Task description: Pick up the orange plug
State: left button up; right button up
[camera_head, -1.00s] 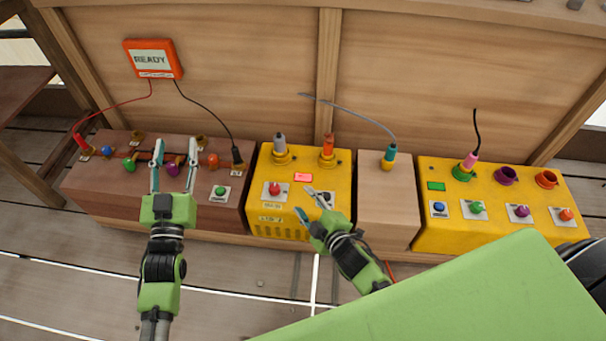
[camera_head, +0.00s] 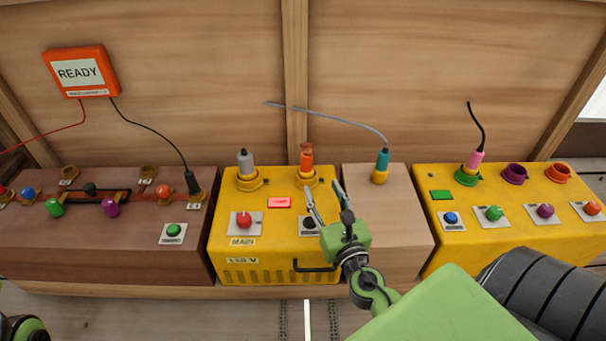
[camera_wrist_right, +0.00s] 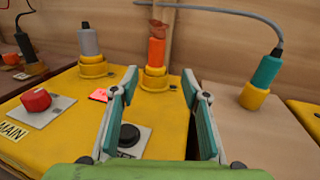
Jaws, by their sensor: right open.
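The orange plug (camera_head: 306,158) stands upright in a yellow socket on top of the yellow box marked MAIN (camera_head: 262,254). In the right wrist view the orange plug (camera_wrist_right: 156,50) shows ahead, between the two finger lines and beyond the fingertips. My right gripper (camera_head: 323,190) is open and empty, just in front of the plug and above the box's black knob (camera_head: 309,222). The fingers in the right wrist view (camera_wrist_right: 160,80) stand wide apart and do not touch the plug. My left gripper is out of view; only a part of my left arm shows at the lower left corner.
A grey plug (camera_head: 246,164) stands left of the orange one, with a red knob (camera_head: 243,220) in front. A teal plug (camera_head: 382,160) with a grey cable stands on the wooden box at right. A pink plug (camera_head: 474,162) is farther right. A wooden wall rises behind.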

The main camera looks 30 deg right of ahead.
aim_at(308, 167)
jog(key=x, duration=0.6)
jog(key=shift+w+d, duration=0.1)
jog(key=shift+w, duration=0.3)
jog(key=shift+a+b+x, duration=0.15)
jog(key=shift+b+x, duration=0.3)
jog(key=shift+x, duration=0.85)
jog(key=shift+a+b+x, duration=0.2)
jog(key=shift+b+x, duration=0.2)
jog(key=shift+x, duration=0.95)
jog(key=shift+w+f, duration=0.1)
grip_shut()
